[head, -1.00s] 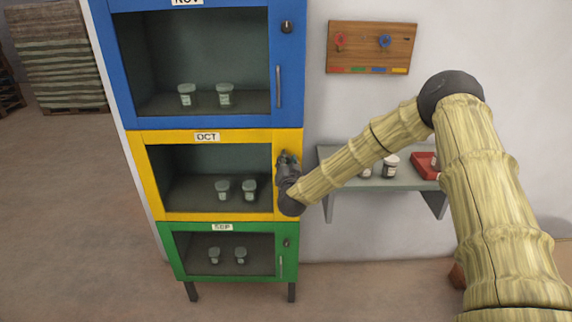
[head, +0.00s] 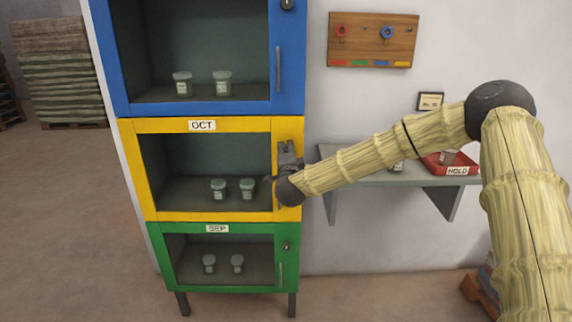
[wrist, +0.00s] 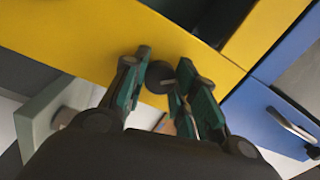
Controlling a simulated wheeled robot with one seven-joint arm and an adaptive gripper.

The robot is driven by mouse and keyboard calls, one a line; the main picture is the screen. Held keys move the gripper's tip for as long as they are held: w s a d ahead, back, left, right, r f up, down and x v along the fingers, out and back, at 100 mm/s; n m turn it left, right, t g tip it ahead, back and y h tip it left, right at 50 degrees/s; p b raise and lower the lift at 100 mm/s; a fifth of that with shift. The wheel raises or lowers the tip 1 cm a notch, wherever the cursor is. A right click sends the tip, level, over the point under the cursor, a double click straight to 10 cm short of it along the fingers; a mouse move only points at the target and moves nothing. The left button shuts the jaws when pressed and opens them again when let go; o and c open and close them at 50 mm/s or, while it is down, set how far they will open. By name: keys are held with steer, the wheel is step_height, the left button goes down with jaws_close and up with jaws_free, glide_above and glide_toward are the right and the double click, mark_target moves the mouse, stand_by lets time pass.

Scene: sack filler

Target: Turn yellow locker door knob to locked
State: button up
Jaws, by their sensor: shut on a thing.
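The yellow locker door (head: 160,125), labelled OCT, is closed in the middle of the locker stack in the head view. My gripper (head: 286,167) is at the right side of its frame and hides the knob there. In the wrist view, the dark round knob (wrist: 160,76) sits on the yellow door face (wrist: 90,30). My gripper (wrist: 163,82) has one green-padded finger on each side of the knob and is shut on it. The knob's pointer and any lock marks are too small to read.
A blue locker (head: 200,107) is above and a green locker (head: 160,258) below. A grey shelf (head: 360,178) with a red HOLD tray (head: 440,168) stands right, under my arm. A wooden key board (head: 372,40) hangs above it.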

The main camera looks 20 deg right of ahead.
steer(key=m+b, duration=0.8)
steer(key=b, duration=0.1)
steer(key=shift+f+h, duration=0.1)
steer(key=shift+h, duration=0.3)
steer(key=shift+b, duration=0.35)
steer(key=o, duration=1.1)
steer(key=shift+c, duration=0.2)
steer(key=v, duration=1.2)
